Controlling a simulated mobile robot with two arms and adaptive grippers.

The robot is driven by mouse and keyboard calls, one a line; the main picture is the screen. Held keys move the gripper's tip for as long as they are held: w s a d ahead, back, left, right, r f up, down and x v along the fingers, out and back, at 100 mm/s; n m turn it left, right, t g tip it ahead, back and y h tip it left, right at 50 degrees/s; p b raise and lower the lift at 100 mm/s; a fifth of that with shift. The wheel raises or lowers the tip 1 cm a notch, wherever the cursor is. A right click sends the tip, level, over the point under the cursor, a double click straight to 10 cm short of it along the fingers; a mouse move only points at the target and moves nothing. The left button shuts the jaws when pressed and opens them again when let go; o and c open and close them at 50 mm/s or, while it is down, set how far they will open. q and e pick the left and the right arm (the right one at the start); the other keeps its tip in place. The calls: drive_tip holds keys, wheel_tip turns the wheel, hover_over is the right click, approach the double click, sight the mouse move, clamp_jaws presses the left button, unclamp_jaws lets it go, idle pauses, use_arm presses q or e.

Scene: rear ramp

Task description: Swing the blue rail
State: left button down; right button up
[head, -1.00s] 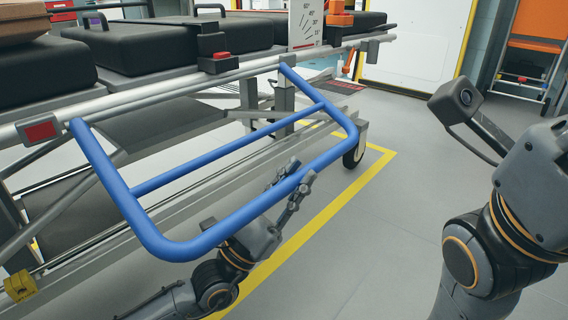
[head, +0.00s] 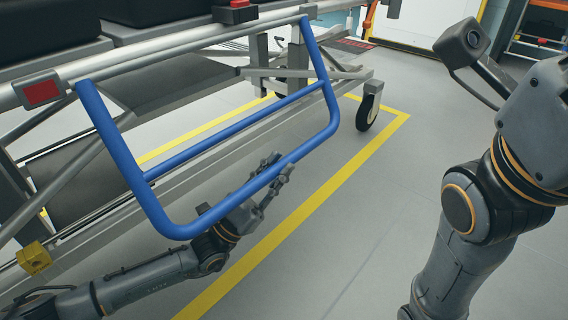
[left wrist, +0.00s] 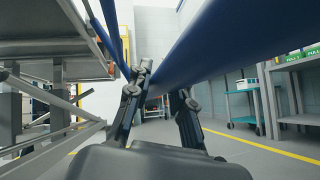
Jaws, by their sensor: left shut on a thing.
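The blue rail (head: 230,205) is a bent tube frame hinged along the side of a stretcher (head: 190,45). It hangs outward and down from the stretcher's silver side bar. My left gripper (head: 275,172) is shut on the rail's outer lower tube, toward its right part. In the left wrist view the blue rail (left wrist: 215,45) passes between the two fingers of my left gripper (left wrist: 160,85). The fingertips partly hide behind the tube in the head view. My right arm shows at the right, but its gripper is out of view.
A red and grey block (head: 42,92) sits on the side bar, and a yellow block (head: 34,258) is low at left. A wheel (head: 369,105) stands inside the yellow floor line (head: 300,215). A teal cart (left wrist: 243,105) shows in the left wrist view.

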use_arm(q)
drive_tip(key=shift+w+a+f, duration=0.3)
drive_tip(key=shift+w+a, duration=0.15)
drive_tip(key=shift+a, duration=0.2)
drive_tip(key=shift+w+a+f, duration=0.25)
drive_tip(key=shift+w+a, duration=0.15)
drive_tip(key=shift+a, duration=0.2)
drive_tip(key=c, duration=1.2)
unclamp_jaws()
drive_tip(key=shift+o, duration=0.2)
drive_tip(key=shift+f, duration=0.1)
drive_tip(key=v, duration=1.2)
